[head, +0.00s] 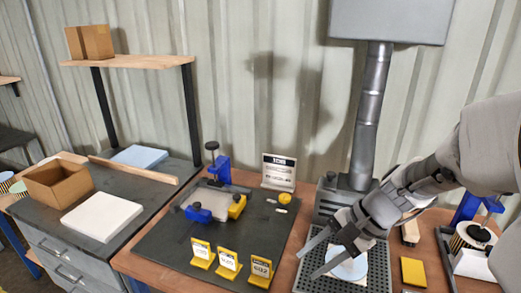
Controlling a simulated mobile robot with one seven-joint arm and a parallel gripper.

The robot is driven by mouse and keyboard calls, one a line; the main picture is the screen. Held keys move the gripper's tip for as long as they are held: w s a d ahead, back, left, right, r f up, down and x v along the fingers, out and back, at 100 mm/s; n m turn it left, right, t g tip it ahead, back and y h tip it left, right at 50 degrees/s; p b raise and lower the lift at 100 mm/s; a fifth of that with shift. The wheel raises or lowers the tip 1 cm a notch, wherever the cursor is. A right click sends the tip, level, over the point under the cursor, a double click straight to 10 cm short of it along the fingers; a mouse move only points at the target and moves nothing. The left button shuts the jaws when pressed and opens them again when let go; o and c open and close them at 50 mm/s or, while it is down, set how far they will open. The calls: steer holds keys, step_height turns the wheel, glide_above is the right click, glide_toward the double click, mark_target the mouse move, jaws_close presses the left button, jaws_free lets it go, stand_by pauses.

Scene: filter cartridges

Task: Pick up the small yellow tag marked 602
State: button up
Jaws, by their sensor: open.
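Three small yellow tags with white faces stand in a row at the front of the dark mat. The rightmost yellow tag (261,270) appears to read 602; the marks on the left tag (202,253) and the middle tag (229,263) are too small to read.
The perforated dark plate (380,280) bears a pale blue disc (352,269) under my gripper. A grey extraction pipe (371,100) rises behind. A yellow pad (413,271) lies right.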

steer(key=w+d+f+m+t+y+b, duration=0.1)
steer(key=w+f+m+y+b, duration=0.15)
steer(key=w+f+m, duration=0.35)
steer(key=m+t+y+b, duration=0.1)
steer(key=m+t+y, duration=0.2)
steer(key=m, duration=0.3)
glide_toward(261, 276)
steer(key=a, duration=0.1)
steer(key=w+a+r, duration=0.2)
steer(key=a, duration=0.1)
steer(key=shift+w+r, duration=0.1)
steer(key=shift+w, duration=0.15)
steer(key=x, duration=0.5)
steer(key=shift+s+a+f, duration=0.15)
steer(key=shift+s+f, duration=0.05)
steer(key=shift+f, duration=0.1)
jaws_close()
